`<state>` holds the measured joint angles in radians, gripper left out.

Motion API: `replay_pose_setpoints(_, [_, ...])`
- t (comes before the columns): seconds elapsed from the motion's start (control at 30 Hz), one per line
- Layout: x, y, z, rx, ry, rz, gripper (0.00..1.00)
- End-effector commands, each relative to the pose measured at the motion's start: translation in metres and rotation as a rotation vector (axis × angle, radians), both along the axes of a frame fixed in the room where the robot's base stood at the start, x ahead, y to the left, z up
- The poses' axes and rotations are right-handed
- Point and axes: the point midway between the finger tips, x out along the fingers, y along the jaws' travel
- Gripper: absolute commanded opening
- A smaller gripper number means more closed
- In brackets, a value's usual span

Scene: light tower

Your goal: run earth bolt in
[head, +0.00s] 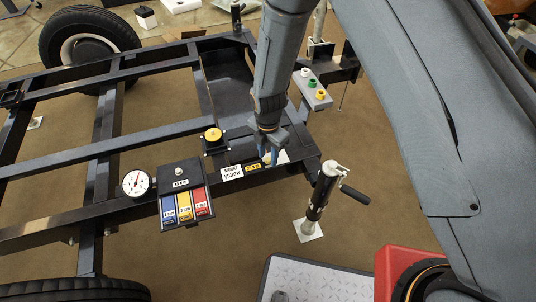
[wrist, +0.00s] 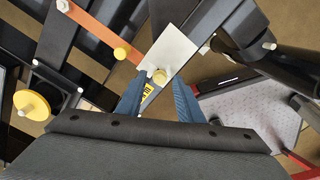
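A pale metal plate (wrist: 172,48) lies below my gripper in the wrist view. A brass-coloured bolt head (wrist: 160,76), which looks like the earth bolt, shows at the plate's lower end, between my fingertips. My gripper (wrist: 159,88) has its two blue fingers apart, one either side of the bolt head, with visible gaps. How far above the bolt they are is hard to tell. In the head view my gripper (head: 268,156) points down at the frame rail by the plate, and the fingers largely hide the bolt.
A yellow knob (head: 213,135), a dial gauge (head: 136,182) and a box with blue, yellow and red switches (head: 182,195) sit left along the dark frame. A jack with a crank (head: 320,195) stands right of my gripper. A button panel (head: 313,90) is behind it.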

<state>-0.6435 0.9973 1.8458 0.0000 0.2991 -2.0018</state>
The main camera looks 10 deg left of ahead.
Motion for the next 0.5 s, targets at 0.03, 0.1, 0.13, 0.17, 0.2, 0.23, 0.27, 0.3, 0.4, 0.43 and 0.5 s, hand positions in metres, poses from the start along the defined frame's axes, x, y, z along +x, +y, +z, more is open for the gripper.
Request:
replay_pose_setpoints(0.03, [0.0001, 0.0000, 0.0000, 0.000, 0.000, 0.000, 0.34])
replay_pose_setpoints(0.1, [0.0002, 0.0001, 0.0002, 0.000, 0.000, 0.000, 0.34])
replay_pose_setpoints(0.13, [0.0002, 0.0001, 0.0002, 0.000, 0.000, 0.000, 0.34])
replay_pose_setpoints(0.17, [0.0002, 0.0001, 0.0003, 0.000, 0.000, 0.000, 0.34])
replay_pose_setpoints(0.2, [0.0002, 0.0001, 0.0003, 0.000, 0.000, 0.000, 0.27])
replay_pose_setpoints(0.23, [0.0002, 0.0001, 0.0003, 0.000, 0.000, 0.000, 0.22])
replay_pose_setpoints(0.27, [0.0002, 0.0001, 0.0003, 0.000, 0.000, 0.000, 0.17])
replay_pose_setpoints(0.3, [0.0002, 0.0001, 0.0004, 0.000, 0.000, 0.000, 0.10])
replay_pose_setpoints(0.4, [0.0002, 0.0001, 0.0004, 0.001, 0.000, 0.000, 0.00])
replay_pose_setpoints(0.43, [0.0002, 0.0001, 0.0005, 0.001, 0.000, 0.000, 0.00])
replay_pose_setpoints(0.5, [0.0002, 0.0001, 0.0005, 0.001, 0.000, -0.002, 0.00])
